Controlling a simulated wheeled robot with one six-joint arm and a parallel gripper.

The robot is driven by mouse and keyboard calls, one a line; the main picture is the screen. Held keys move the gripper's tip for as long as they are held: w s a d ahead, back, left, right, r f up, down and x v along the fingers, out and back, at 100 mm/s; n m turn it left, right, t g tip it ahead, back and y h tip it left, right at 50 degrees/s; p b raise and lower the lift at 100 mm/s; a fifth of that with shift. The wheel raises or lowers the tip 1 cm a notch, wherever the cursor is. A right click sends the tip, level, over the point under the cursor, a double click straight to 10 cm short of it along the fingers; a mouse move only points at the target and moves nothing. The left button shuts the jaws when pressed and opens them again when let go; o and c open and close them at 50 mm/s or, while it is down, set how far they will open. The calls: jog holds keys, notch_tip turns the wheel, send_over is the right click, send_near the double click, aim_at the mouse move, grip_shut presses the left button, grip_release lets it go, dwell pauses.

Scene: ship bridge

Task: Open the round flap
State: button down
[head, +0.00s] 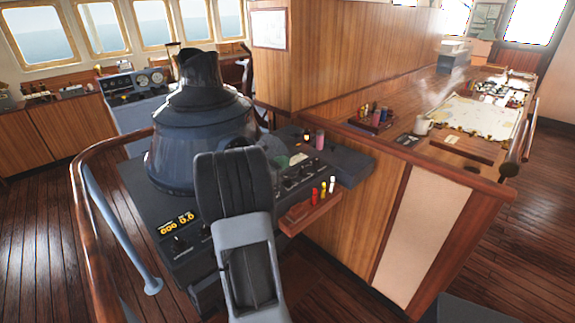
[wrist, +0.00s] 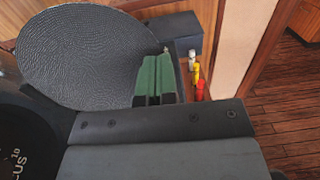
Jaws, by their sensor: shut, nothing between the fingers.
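A large round dark disc with a ribbed surface (wrist: 75,50), which looks like the round flap, fills the upper left of the wrist view. My gripper (wrist: 152,62) has green fingers, shut with nothing between them. Its fingertips overlap the disc's right edge in the picture; I cannot tell whether they touch it. The dark console (head: 150,205) carries a conical hood (head: 190,135).
A wooden holder (head: 303,214) with red, yellow and white markers is fixed at the console's right edge. A wooden handrail (head: 88,160) curves round the left side. A chart table (head: 440,165) with a mug (head: 422,125) stands right. Wooden floor is open at far right.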

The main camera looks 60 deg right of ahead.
dwell(0.5)
jog(key=w+a+b, duration=0.1)
jog(key=a, duration=1.3)
jog(key=shift+w+b, duration=0.35)
jog(key=shift+r, duration=0.1)
jog(key=s+a+f+m+t+y, duration=0.2)
jog(key=a+f+m+y, duration=0.7)
jog(key=f, duration=0.1)
jog(key=w+a+r+m+t+y, duration=0.2)
jog(key=a+t+y, duration=0.1)
jog(key=a, duration=0.8)
jog(key=w+a+r+m+t+y, duration=0.1)
jog(key=a+t+y, duration=0.3)
jog(key=a, duration=0.7)
jog(key=shift+w+a+r+m+t+y, duration=0.3)
jog(key=shift+w+a+r+m+t, duration=0.1)
jog(key=shift+w+m+t, duration=0.4)
jog(key=shift+w+a, duration=0.1)
jog(key=shift+w, duration=0.05)
